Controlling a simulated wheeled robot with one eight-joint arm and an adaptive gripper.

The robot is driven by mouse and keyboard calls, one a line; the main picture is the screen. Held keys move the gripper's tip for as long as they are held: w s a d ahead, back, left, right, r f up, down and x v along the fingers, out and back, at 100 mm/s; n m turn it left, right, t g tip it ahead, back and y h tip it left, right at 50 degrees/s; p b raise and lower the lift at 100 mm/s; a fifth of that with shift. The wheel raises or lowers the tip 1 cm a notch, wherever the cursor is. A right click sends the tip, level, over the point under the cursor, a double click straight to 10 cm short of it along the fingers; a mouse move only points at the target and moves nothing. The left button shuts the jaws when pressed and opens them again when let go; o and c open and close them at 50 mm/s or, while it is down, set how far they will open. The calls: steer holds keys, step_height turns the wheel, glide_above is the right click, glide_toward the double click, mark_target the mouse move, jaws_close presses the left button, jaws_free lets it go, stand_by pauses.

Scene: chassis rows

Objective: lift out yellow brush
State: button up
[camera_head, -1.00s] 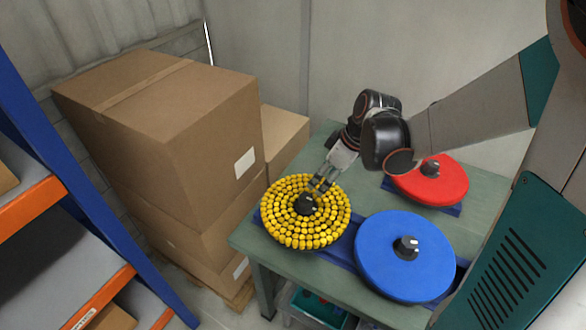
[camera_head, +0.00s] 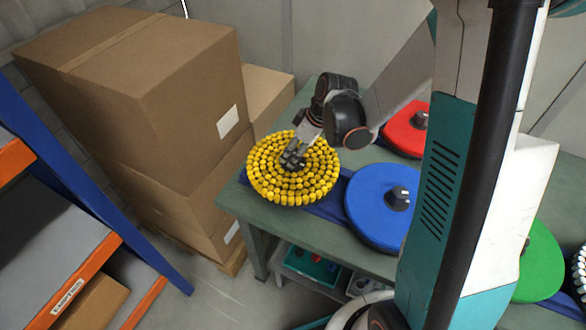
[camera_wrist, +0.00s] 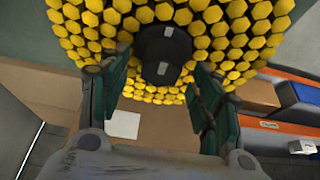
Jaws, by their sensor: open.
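The yellow brush (camera_head: 262,178) is a round disc covered in yellow studs. It lies at the left end of the green table in the head view. In the wrist view its studs (camera_wrist: 228,30) fill the upper part, with a black hub (camera_wrist: 163,52) at its centre. My gripper (camera_head: 292,160) is over the middle of the brush. In the wrist view the gripper (camera_wrist: 155,95) is open, with one finger on each side of the hub. I cannot tell whether the fingers touch the hub. In the head view the gripper hides most of the hub.
A blue disc (camera_head: 368,212) with a dark knob lies right of the brush. A red disc (camera_head: 402,138) lies behind it, and a green disc (camera_head: 540,268) at the right. Stacked cardboard boxes (camera_head: 165,100) stand left of the table (camera_head: 238,200). A blue and orange rack (camera_head: 85,195) is further left.

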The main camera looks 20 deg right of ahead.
steer(key=shift+x, duration=1.2)
jaws_close()
steer(key=shift+r, duration=0.1)
steer(key=shift+r, duration=0.1)
